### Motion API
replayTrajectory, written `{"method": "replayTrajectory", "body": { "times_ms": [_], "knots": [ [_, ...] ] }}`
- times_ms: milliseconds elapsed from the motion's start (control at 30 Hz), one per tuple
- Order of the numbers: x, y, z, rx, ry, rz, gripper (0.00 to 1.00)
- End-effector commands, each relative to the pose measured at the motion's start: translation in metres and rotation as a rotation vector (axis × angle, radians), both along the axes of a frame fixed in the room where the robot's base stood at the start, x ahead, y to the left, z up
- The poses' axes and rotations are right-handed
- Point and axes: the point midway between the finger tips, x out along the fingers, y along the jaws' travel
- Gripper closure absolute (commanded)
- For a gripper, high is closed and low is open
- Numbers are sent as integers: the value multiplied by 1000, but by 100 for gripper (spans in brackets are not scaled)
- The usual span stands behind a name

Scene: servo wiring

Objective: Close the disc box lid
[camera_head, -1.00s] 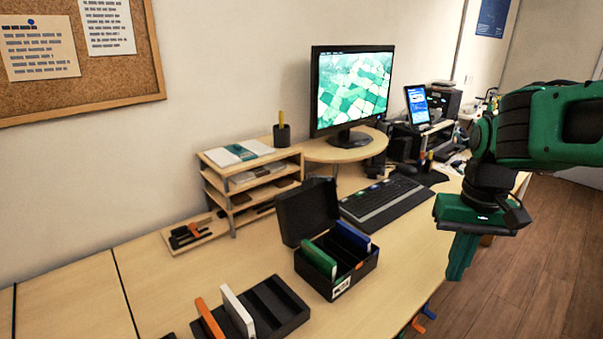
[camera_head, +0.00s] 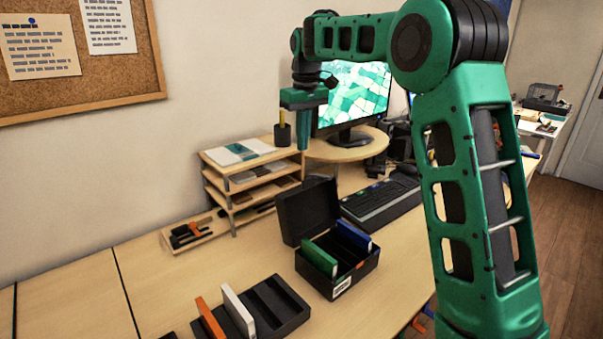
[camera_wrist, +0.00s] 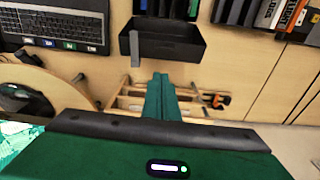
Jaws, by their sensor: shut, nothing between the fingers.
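The black disc box (camera_head: 343,283) stands on the desk in the head view, with a green disc case (camera_head: 320,258) and a blue one (camera_head: 354,234) upright inside. Its lid (camera_head: 307,208) is open and stands up along the back side. In the wrist view the lid (camera_wrist: 168,48) shows at the top middle, with the box partly cut off beyond it. My gripper (camera_head: 303,146) is shut and empty, pointing down. It is in the air above and behind the lid, in front of the monitor's left edge. Its closed fingers (camera_wrist: 160,97) show in the wrist view.
A wooden shelf organiser (camera_head: 240,190) stands behind the box, close to the lid. A keyboard (camera_head: 382,203) lies to its right, and a monitor (camera_head: 352,98) is farther back. A black rack (camera_head: 275,305) with orange and white cases stands in front-left.

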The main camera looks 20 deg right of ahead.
Motion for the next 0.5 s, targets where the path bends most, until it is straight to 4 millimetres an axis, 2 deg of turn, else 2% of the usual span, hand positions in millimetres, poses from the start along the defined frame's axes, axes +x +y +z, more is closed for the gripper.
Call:
{"method": "replayTrajectory", "body": {
  "times_ms": [100, 267, 500],
  "knots": [
    [12, 12, -2, 6, -2, 32, 100],
    [16, 15, -11, 7, -1, 42, 100],
    [17, 15, -49, 7, 1, 40, 100]
  ]
}}
